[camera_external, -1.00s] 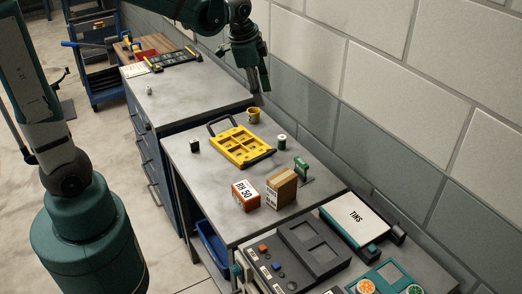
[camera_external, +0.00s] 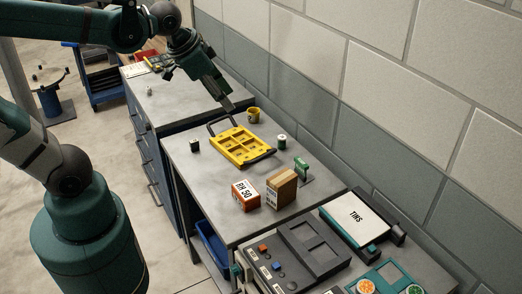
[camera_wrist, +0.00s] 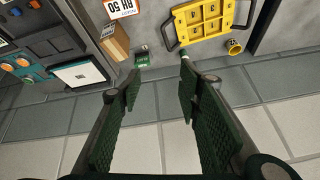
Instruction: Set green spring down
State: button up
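A small green cylinder with a pale top (camera_external: 282,141), which looks like the green spring, stands upright on the grey bench to the right of the yellow tray. Its pale top also shows in the wrist view (camera_wrist: 190,63), partly hidden by the right finger. My gripper (camera_external: 229,106) is tilted in the air around the far end of the yellow tray, apart from the cylinder. In the wrist view my gripper (camera_wrist: 159,78) has its two green padded fingers wide apart, with nothing held between them.
The yellow compartment tray (camera_external: 240,160), a yellow mug (camera_external: 253,114), a dark small cylinder (camera_external: 194,146), an orange-white box (camera_external: 245,195), a brown box (camera_external: 280,190) and a green stand (camera_external: 301,166) are on the bench. A block wall (camera_external: 400,110) runs close along the right.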

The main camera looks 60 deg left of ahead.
jog(key=s+d+f+n+t, duration=0.1)
jog(key=s+n, duration=0.1)
jog(key=s, duration=0.4)
jog(key=shift+s+d, duration=0.15)
